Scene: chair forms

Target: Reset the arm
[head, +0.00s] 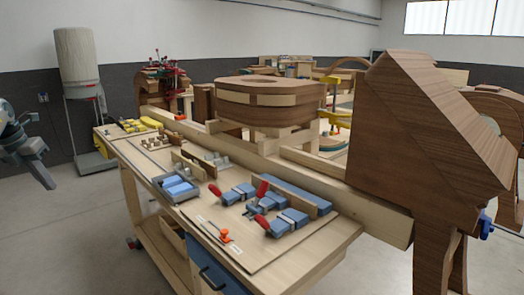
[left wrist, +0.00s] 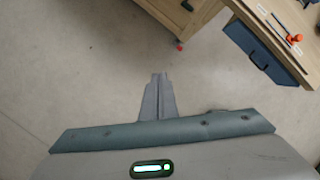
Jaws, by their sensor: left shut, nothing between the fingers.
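My left gripper (head: 48,182) shows at the left edge of the head view, pointing down, over open floor and left of the wooden workbench (head: 272,262). It also shows in the left wrist view (left wrist: 158,76), where its fingers are together with nothing between them. Bare concrete floor lies below it. The gripper is apart from the bench and touches nothing. My right gripper is in neither view.
A big wooden form (head: 415,120) stands at the right. A dust collector (head: 77,60) stands at the back left. The floor at left is clear.

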